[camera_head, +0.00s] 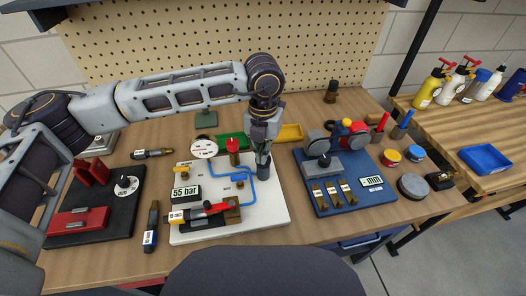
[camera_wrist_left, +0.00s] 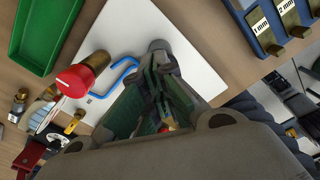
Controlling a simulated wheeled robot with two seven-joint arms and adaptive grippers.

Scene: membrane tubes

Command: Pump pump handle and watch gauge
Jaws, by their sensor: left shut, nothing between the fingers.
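On a white board (camera_head: 273,213) a dark grey upright cylinder (camera_head: 264,170), seemingly the pump, stands at the right end of a blue line. It also shows in the left wrist view (camera_wrist_left: 158,45). My left gripper (camera_head: 262,156) points down at the cylinder's top, shut and empty. In the left wrist view its fingertips (camera_wrist_left: 158,66) are close to the cylinder; I cannot tell whether they touch. A separate pump handle is not clear to see. The round white gauge (camera_head: 204,147) stands at the board's back left. A display (camera_head: 186,194) reads 55 bar. My right gripper is out of view.
A red knob (camera_head: 233,146) stands left of the gripper. A red and black tool (camera_head: 205,212) lies at the board's front. A blue board (camera_head: 350,196) with instruments is at right, a black board (camera_head: 110,222) at left. Green and yellow trays (camera_head: 290,133) lie behind.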

